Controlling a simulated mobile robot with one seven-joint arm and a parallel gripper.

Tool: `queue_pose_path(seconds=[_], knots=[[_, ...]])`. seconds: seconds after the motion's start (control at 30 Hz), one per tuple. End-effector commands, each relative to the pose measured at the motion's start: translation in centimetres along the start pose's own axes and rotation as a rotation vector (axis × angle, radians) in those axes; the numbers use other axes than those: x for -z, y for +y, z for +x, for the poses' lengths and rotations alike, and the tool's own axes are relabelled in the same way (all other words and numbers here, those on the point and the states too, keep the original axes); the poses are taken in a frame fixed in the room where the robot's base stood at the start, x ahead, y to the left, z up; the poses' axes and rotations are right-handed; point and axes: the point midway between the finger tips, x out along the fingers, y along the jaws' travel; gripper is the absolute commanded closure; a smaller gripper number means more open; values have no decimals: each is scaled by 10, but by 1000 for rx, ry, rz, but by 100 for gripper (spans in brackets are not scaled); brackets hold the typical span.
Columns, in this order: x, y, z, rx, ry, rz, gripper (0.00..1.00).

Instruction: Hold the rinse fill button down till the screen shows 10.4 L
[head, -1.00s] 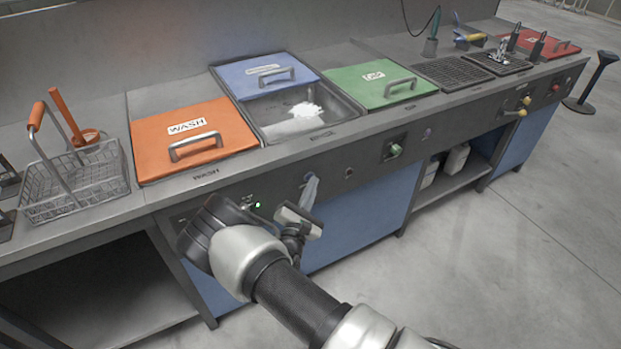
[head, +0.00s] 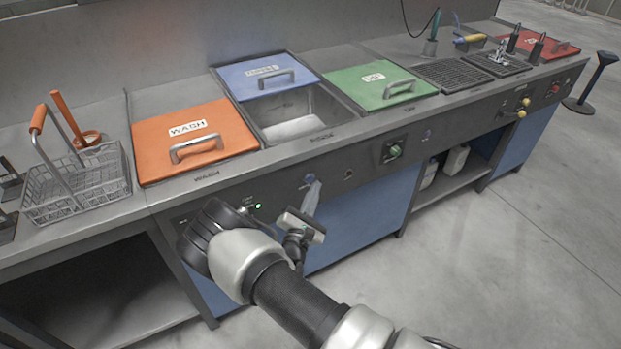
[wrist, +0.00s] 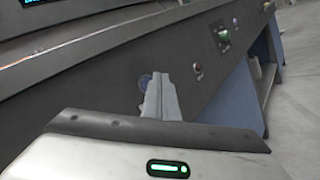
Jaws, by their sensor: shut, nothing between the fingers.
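The rinse tank (head: 318,104) stands half uncovered between the orange and green lids, with its blue lid (head: 266,74) pushed to the back. A round blue button (head: 309,178) is on the front panel below it, and it also shows in the wrist view (wrist: 145,81). My gripper (head: 312,194) is shut and empty, its pale fingertips (wrist: 160,97) right by the button and partly covering it. I cannot tell whether they touch it. A lit screen (wrist: 38,2) with blue characters is cut off at the wrist view's top left; its number cannot be read.
A red button (wrist: 197,70) and a green switch (head: 393,151) sit further right on the panel. The orange wash lid (head: 190,125) is shut at left, beside a wire basket (head: 85,180). The floor in front is clear.

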Motion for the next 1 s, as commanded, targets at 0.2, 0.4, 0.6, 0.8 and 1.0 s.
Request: queue_pose_path(seconds=[0.2,0.4,0.6,0.8,1.0], knots=[[0,-1,0,0,0,0,100],[-6,-4,-7,1,1,-3,100],[-17,-15,-21,1,1,-3,100],[-24,-24,-33,1,1,-2,100],[-25,-26,-35,0,0,-1,100]])
